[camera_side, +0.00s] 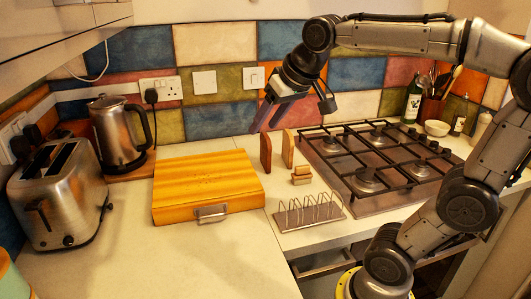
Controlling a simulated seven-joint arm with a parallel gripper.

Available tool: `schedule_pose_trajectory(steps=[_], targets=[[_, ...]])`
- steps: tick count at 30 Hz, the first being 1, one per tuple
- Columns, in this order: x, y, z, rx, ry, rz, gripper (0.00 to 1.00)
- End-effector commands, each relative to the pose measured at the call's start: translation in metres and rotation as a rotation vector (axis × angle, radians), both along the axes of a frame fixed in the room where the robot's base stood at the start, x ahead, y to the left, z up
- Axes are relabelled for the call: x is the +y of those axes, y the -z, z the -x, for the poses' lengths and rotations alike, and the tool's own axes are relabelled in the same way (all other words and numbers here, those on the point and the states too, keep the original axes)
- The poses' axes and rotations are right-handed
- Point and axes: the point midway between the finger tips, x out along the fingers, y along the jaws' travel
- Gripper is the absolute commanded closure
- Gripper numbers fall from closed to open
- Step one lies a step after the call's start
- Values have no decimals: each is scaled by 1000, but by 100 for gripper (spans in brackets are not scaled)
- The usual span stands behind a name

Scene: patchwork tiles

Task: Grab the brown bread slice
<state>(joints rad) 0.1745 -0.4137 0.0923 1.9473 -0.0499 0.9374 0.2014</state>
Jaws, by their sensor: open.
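A dark brown bread slice (266,153) stands upright on the counter, between the wooden board and the hob. A lighter tan slice (288,148) stands upright close to its right. I cannot tell whether the two touch. My gripper (295,112) is open and empty, in the air above the two slices, with its fingers spread and pointing down. It appears clear of both slices.
A small wooden block-like item (301,175) and a wire toast rack (310,213) stand in front of the slices. A wooden board (207,185) with a metal handle is left, the gas hob (378,165) right. A kettle (118,135) and toaster (60,193) stand farther left.

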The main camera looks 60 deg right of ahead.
Motion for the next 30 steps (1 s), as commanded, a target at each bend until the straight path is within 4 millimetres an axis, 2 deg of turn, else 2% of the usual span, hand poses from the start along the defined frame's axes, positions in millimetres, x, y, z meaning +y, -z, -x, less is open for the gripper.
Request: schedule_pose_trajectory(steps=[1,3,7,9,12,15,18,20,23,30], targets=[[-21,-2,-23,13,58,-4,45],[-49,-4,-49,24,131,-10,45],[-109,8,-89,55,261,-23,45],[-141,20,-102,77,320,-30,45],[-180,41,-112,112,384,-39,45],[-206,63,-111,148,429,-55,45],[-219,79,-105,179,458,-68,45],[-223,83,-104,181,466,-69,45],[-226,94,-107,181,467,-70,45],[-238,136,-119,183,466,-70,45]])
